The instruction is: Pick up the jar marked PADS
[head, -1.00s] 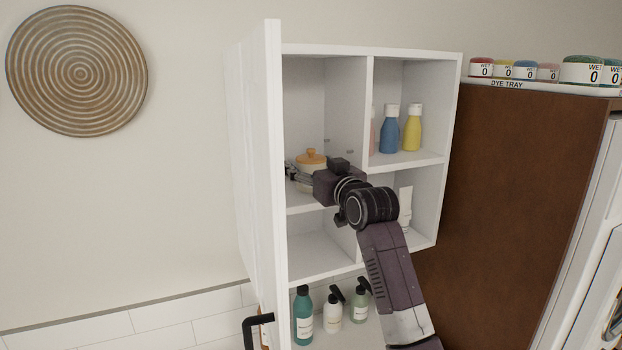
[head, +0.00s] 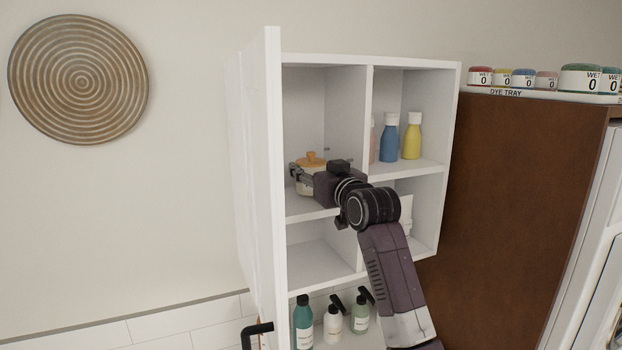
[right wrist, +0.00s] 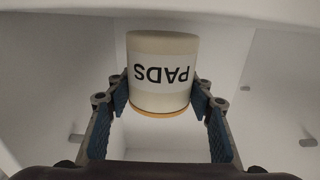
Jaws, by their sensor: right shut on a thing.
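The jar marked PADS (head: 305,188) is cream with an orange knobbed lid, in the upper left compartment of the white wall cabinet (head: 415,171). My right gripper (head: 296,175) reaches in from the right and is shut on the jar's sides. In the right wrist view the jar (right wrist: 161,92) stands between the two blue-padded fingers (right wrist: 160,100), its PADS label upside down in the picture. The jar looks upright; I cannot tell whether its base touches the shelf. My left gripper is not in view.
The cabinet's open door (head: 272,180) stands just left of the jar. A divider (head: 368,110) is on the right, with blue (head: 389,142) and yellow (head: 412,140) bottles beyond. Pump bottles (head: 333,325) stand below. A dye tray (head: 540,97) sits on the brown cabinet.

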